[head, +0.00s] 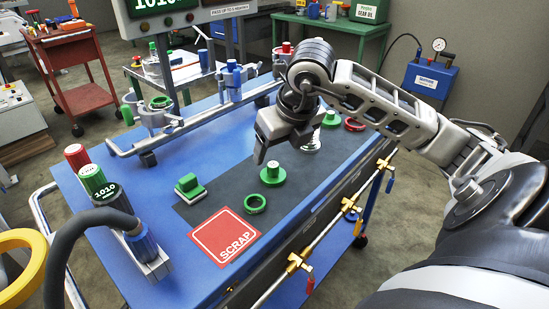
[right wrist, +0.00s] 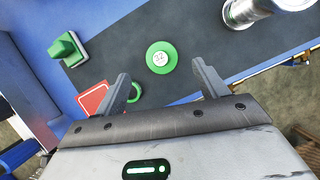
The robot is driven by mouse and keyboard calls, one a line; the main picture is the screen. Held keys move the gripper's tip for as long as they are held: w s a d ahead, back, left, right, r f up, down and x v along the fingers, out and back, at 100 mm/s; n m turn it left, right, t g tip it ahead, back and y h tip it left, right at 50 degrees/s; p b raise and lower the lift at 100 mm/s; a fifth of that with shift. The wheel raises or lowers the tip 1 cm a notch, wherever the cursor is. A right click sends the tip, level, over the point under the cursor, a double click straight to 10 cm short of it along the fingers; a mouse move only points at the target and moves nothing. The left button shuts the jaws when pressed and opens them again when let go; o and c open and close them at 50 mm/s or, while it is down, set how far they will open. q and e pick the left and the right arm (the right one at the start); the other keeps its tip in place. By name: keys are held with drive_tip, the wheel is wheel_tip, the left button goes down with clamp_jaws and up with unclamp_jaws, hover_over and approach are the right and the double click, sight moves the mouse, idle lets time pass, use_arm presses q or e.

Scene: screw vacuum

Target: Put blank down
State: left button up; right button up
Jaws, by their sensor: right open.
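A round green piece (head: 272,174) with a raised hub stands on the dark mat of the blue table; I cannot tell for certain that it is the blank. In the right wrist view this green piece (right wrist: 161,58) shows a white top marked "32", just beyond the space between the fingers and apart from them. My right gripper (head: 283,143) is open and empty above the mat; its spread fingers also show in the right wrist view (right wrist: 161,76). A silver cylinder (right wrist: 247,10) stands to the right of the green piece. My left gripper is out of view.
A green ring (head: 255,204) and a red SCRAP square (head: 224,236) lie nearer the front. A green block (head: 189,187) sits left. More green and red pieces (head: 354,124) stand at the right. A dark hose (head: 62,245) rises at the left edge.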

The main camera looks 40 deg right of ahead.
drive_tip(key=v, duration=0.5)
idle(0.5)
